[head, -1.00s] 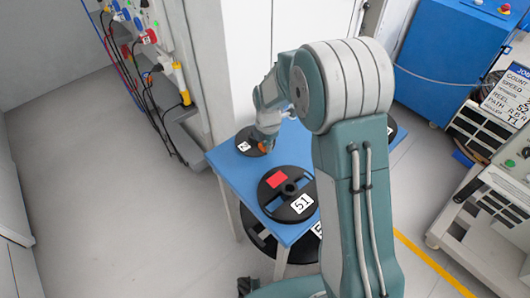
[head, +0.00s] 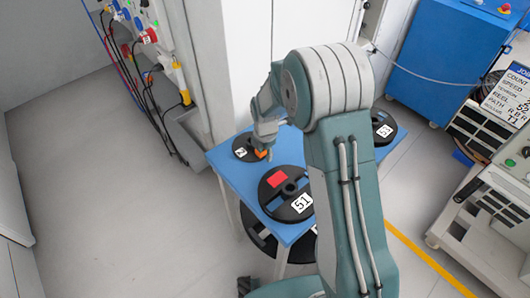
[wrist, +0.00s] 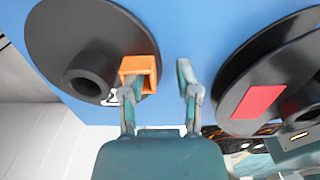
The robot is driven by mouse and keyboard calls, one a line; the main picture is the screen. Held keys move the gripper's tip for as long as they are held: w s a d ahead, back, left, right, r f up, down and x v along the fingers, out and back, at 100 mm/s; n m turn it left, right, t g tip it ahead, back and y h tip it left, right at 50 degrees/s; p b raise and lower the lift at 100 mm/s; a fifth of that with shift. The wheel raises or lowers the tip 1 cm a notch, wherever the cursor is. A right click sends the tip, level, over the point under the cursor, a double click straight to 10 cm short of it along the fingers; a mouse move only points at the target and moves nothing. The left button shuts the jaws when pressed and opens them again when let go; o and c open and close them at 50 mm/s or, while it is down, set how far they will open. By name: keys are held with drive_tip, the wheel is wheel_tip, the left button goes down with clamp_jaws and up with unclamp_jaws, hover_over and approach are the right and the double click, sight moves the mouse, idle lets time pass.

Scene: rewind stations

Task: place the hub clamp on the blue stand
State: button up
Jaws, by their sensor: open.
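The hub clamp, an orange hollow square piece (wrist: 140,72), shows in the wrist view over the edge of a black reel; I cannot tell whether it rests on the reel or on the blue top. In the head view it is a small orange patch (head: 261,153) beside my gripper (head: 268,154). In the wrist view my gripper (wrist: 158,82) is open. Its left finger overlaps the clamp, and its right finger is clear over the blue surface. The blue stand (head: 228,177) is the blue-topped table under the reels; my arm hides part of it.
A black reel with a hub (wrist: 92,75) lies left of my gripper. A larger reel marked 51 (head: 270,196), with a red patch, lies nearer on the stand. Another reel (head: 384,130) is at the far right. A cabled panel (head: 140,25) stands at left.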

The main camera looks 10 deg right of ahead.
drive_tip(key=shift+a+r, duration=0.1)
drive_tip(key=shift+r, duration=0.25)
drive_tip(key=s+d+r+m+t, duration=0.1)
drive_tip(key=s+r+m, duration=0.2)
drive_tip(key=r, duration=0.7)
drive_tip(key=s+d+r+m, duration=0.2)
drive_tip(key=r+m, duration=0.1)
drive_tip(key=r, duration=0.6)
drive_tip(key=s+d+r+m+t, duration=0.1)
drive_tip(key=s+d+r+m, duration=0.1)
drive_tip(key=s+m, duration=0.4)
drive_tip(key=s+d+r+m+t, duration=0.1)
drive_tip(key=s+r+m+t, duration=0.1)
drive_tip(key=s+m, duration=0.4)
drive_tip(key=s+d+r+m+t, duration=0.1)
drive_tip(key=s+r+m, duration=0.3)
drive_tip(key=s, duration=0.5)
drive_tip(key=d+m, duration=0.1)
drive_tip(key=m, duration=0.1)
drive_tip(key=shift+s+d+m, duration=0.35)
drive_tip(key=shift+s+m, duration=0.05)
